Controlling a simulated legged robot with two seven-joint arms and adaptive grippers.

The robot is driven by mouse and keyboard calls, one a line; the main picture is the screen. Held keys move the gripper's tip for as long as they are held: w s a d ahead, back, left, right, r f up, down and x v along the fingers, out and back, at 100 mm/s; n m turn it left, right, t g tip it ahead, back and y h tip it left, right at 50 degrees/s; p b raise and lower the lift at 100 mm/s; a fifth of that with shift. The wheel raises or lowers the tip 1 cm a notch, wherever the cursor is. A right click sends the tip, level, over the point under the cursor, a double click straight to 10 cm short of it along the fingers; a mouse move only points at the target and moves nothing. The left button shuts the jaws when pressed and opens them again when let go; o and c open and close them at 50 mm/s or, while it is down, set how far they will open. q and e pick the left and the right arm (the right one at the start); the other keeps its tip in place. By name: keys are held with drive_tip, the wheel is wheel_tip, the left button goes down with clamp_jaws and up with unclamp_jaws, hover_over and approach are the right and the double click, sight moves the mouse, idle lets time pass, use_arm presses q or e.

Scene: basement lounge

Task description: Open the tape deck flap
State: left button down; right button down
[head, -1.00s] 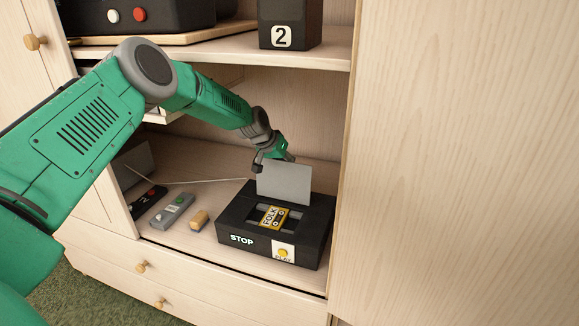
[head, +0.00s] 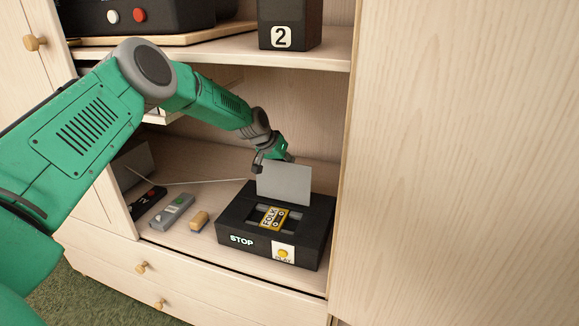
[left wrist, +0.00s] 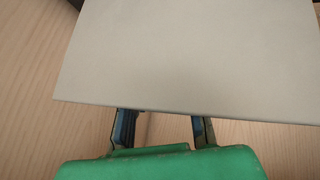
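The black tape deck (head: 232,222) stands on the cabinet shelf, with STOP lettering and a yellow PLAY button (head: 283,253) on its front. Its grey flap (head: 284,184) stands up, nearly upright, at the back of the deck. A yellow FOLK cassette (head: 272,217) shows in the uncovered bay. My left gripper (head: 273,161) is at the flap's upper left edge, partly hidden behind it. In the left wrist view the flap (left wrist: 190,55) fills the upper middle and hides the fingertips; the two fingers are apart. I cannot tell whether they touch the flap. My right gripper is not in view.
Left of the deck lie a small tan block (head: 198,220), a grey remote (head: 172,211) and a dark device (head: 150,198). An upper shelf (head: 200,46) holds a black box marked 2 (head: 290,25). A tall cabinet panel (head: 460,160) bounds the right side.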

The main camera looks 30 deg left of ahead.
use_arm(q)
drive_tip(key=shift+w+a+r, duration=0.1)
drive_tip(key=shift+a+r, duration=0.1)
drive_tip(key=shift+a, duration=0.25)
drive_tip(key=c, duration=1.4)
unclamp_jaws()
drive_tip(key=shift+s+a+f, duration=0.1)
drive_tip(key=shift+s+f, duration=0.05)
drive_tip(key=shift+s, duration=0.05)
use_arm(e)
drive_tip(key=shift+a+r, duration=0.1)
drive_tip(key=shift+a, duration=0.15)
use_arm(q)
drive_tip(key=shift+f, duration=0.1)
